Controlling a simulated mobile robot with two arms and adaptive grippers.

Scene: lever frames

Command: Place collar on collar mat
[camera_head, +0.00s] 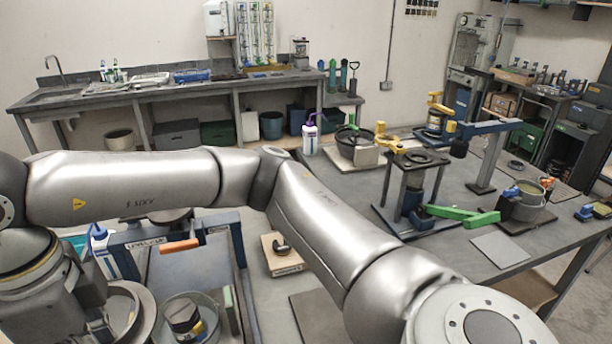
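I cannot tell for sure which thing is the collar. A dark ring-shaped piece lies on top of the black stand (414,176) at the right centre of the table. Another flat dark round piece (515,166) lies farther back on the right. A plain grey square mat (500,249) lies bare near the table's right front edge. A second flat brownish mat (318,319) is partly hidden by my arm. Which one is the collar mat is unclear. A large silver arm of mine crosses the view from the left to the lower right. Neither gripper shows.
A green bar (463,215) juts from the stand toward a metal pot (527,203). A wooden block (281,254) with a dark hook, a blue frame (170,236) and a glass bowl (190,317) are at left.

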